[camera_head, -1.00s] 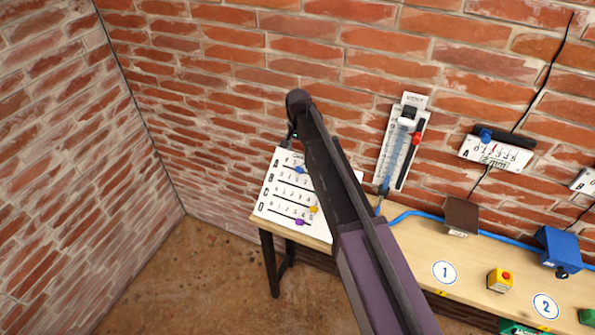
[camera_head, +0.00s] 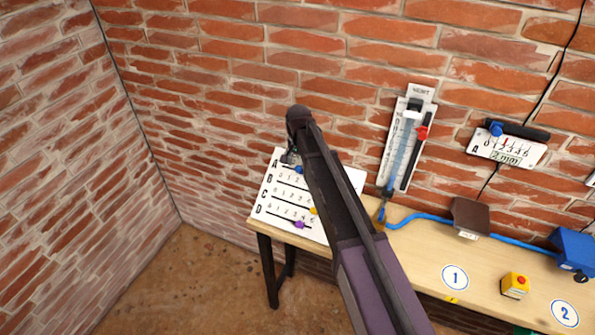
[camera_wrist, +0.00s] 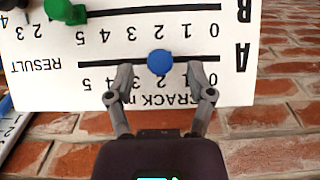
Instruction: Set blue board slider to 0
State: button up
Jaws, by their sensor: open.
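The white board (camera_head: 262,212) stands on the left end of the table, with rows A to D. In the wrist view the board (camera_wrist: 40,90) appears upside down. Its blue slider (camera_wrist: 160,62) sits on row A's track, near the 2 mark; the number beside it is partly hidden. The blue slider also shows in the head view (camera_head: 299,170). My gripper (camera_wrist: 162,74) is open, its fingertips on either side of the blue slider with gaps visible. In the head view my gripper (camera_head: 291,157) is small and partly hidden by my arm, at the board's top.
A green slider (camera_wrist: 62,10) is on row B. Yellow (camera_head: 314,211) and purple (camera_head: 299,224) sliders sit lower on the board. A wall gauge with a red slider (camera_head: 422,132) and a small display panel (camera_head: 507,148) are to the right. Brick wall stands behind.

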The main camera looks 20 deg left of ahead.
jog(key=shift+f+b, duration=0.45)
jog(key=shift+f, duration=0.25)
grip_shut()
